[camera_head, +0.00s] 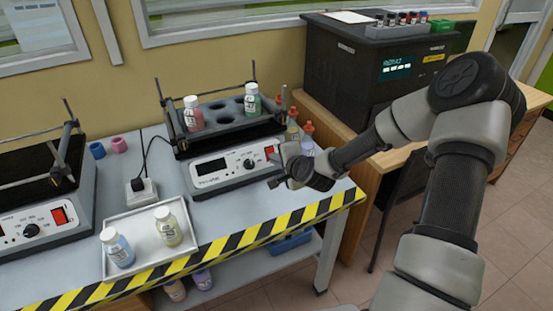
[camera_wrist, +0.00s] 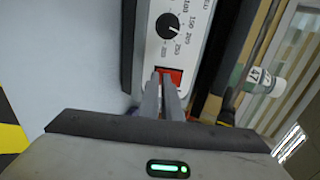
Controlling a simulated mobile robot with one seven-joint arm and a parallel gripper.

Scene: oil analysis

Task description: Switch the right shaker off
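The right shaker (camera_head: 212,170) stands on the grey bench in the head view, with a white front panel, a black knob and a red switch (camera_head: 269,151) at the panel's right end. In the wrist view the black knob (camera_wrist: 168,27) and the red switch (camera_wrist: 175,76) show just beyond my fingertips. My gripper (camera_wrist: 162,78) has its two fingers together with nothing held between them. The fingertips are at the switch and partly cover it; I cannot tell whether they touch it. The switch's position is not clear.
A white tray (camera_head: 150,262) with two bottles is in front. Another shaker (camera_head: 45,215) is at left. Several small red-topped bottles (camera_head: 308,130) stand just behind my gripper.

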